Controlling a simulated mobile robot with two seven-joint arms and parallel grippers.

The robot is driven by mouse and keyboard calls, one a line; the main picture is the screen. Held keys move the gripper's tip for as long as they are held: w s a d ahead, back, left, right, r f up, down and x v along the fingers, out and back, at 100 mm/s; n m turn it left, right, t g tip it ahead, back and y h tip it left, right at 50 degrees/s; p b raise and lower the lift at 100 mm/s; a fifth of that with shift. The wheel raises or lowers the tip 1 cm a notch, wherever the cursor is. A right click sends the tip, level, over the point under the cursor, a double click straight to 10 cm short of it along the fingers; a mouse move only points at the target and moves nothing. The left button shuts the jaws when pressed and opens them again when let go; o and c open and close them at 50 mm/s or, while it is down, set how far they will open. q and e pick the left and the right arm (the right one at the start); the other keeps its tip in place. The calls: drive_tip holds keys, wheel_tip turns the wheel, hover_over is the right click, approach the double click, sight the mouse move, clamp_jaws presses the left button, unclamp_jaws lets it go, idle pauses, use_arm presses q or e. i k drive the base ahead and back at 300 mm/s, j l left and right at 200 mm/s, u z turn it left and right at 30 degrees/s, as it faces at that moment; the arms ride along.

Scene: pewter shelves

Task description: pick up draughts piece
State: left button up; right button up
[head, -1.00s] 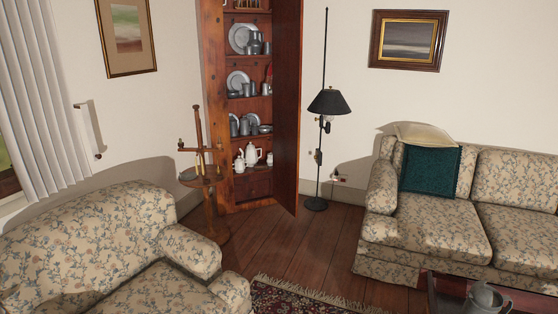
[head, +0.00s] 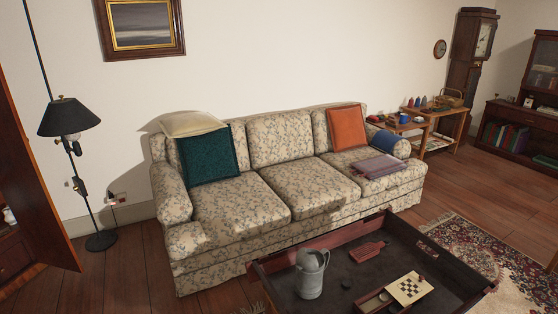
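A small draughts board (head: 409,289) lies on the dark tray-like table (head: 335,271) at the lower right of the head view. A small dark round thing (head: 347,284), perhaps a draughts piece, lies on the tabletop left of the board. A small round thing (head: 385,297) also shows at the open wooden box (head: 372,303) beside the board. These are too small to tell for sure. Neither of my grippers is in view.
A pewter jug (head: 311,273) stands on the same table, left of the board. A red paddle-shaped thing (head: 369,251) lies behind it. A floral sofa (head: 270,193) stands close behind the table. Wooden floor (head: 465,185) is open at the right.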

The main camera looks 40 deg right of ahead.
sight(346, 284)
drive_tip(key=i+j+z, duration=0.1)
drive_tip(key=i+z, duration=0.3)
drive_tip(key=i, duration=0.95)
drive_tip(key=i+z, duration=0.1)
drive_tip(key=z, duration=0.3)
drive_tip(key=i+z, duration=0.1)
drive_tip(key=z, duration=0.3)
drive_tip(key=i+j+z, duration=0.1)
drive_tip(key=z, duration=2.9)
